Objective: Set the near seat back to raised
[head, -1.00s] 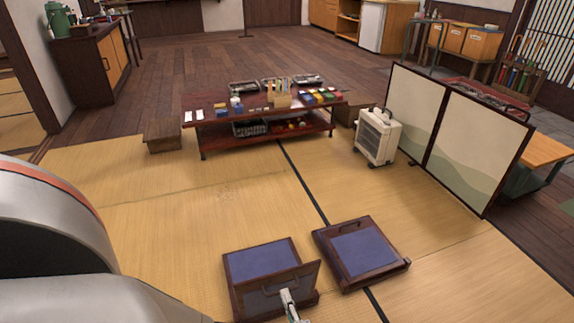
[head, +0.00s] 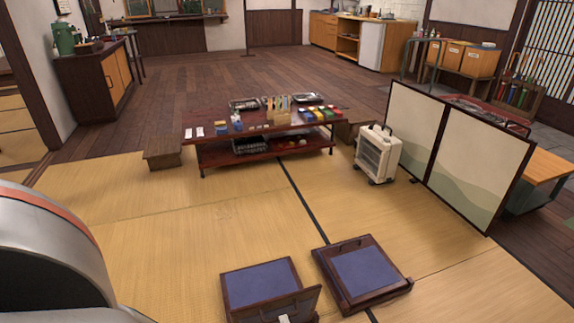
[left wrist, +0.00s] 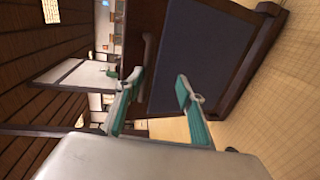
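The near seat (head: 260,283) is a dark wooden frame with a blue pad, at the bottom of the head view. Its back (head: 305,302) stands tilted up from the near side, with a handle on it; its lower part is cut off by the picture edge. In the left wrist view a blue panel in a dark frame (left wrist: 205,60) is close ahead, with a bar handle (left wrist: 149,50) beside it. My left gripper (left wrist: 157,95) has its green fingers apart, close to the handle; I cannot tell if they touch it. Only its tip shows in the head view. My right gripper is out of view.
A second seat (head: 365,272) lies flat just right of the near one. A low red table (head: 262,135) with small items, a white heater (head: 377,155) and a folding screen (head: 455,160) stand farther off. The tatami (head: 170,240) left of the seats is clear.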

